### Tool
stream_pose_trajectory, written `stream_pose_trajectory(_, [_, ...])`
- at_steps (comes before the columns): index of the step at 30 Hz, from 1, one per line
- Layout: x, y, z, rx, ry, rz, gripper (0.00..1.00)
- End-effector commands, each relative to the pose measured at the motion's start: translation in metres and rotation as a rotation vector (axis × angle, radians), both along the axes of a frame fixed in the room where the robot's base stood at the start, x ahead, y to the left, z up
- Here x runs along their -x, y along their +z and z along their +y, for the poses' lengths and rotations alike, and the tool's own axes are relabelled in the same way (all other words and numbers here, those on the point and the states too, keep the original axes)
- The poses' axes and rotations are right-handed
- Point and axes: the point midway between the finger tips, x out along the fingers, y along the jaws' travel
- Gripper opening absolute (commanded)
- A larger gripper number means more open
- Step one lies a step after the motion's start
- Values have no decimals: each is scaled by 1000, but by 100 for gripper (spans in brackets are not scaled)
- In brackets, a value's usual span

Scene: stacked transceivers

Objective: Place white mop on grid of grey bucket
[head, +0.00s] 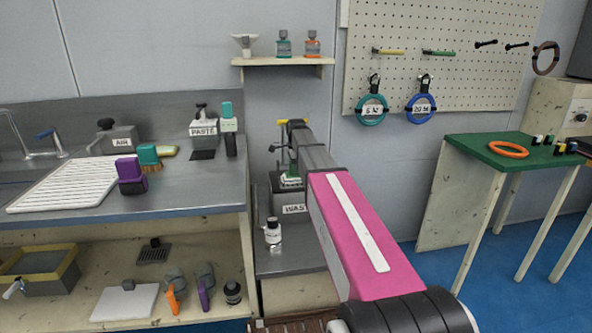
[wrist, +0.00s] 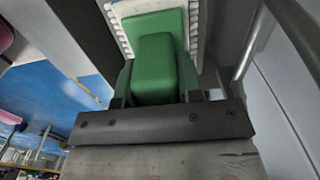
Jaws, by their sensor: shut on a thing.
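The white mop shows in the wrist view as a green block (wrist: 155,65) with a white ribbed edge around its far end. My gripper (wrist: 155,96) is shut on the green block, one finger at each side. In the head view, a small green and white piece (head: 290,180) shows beyond my arm, at the top of a grey bucket (head: 289,197) with a label whose visible part reads "WAS". My arm hides the bucket's right side. I cannot make out the grid or tell whether the mop touches it.
The grey counter (head: 200,195) with a white rack (head: 70,184) is at left. A shelf with bottles (head: 284,61) hangs above. A green-topped table (head: 475,150) is at right.

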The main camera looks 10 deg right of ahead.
Motion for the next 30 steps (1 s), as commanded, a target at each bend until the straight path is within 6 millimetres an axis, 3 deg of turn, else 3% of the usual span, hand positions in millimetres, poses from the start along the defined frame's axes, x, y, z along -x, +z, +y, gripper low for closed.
stream_pose_trajectory(12, [0, -9, 0, 0, 0, 0, 8])
stream_pose_trajectory(13, [0, -9, 0, 0, 0, 0, 37])
stream_pose_trajectory(15, [0, -9, 0, 0, 0, -1, 59])
stream_pose_trajectory(25, [0, -7, 0, 0, 0, -1, 59])
stream_pose_trajectory(30, [0, 8, 0, 0, 0, -1, 59])
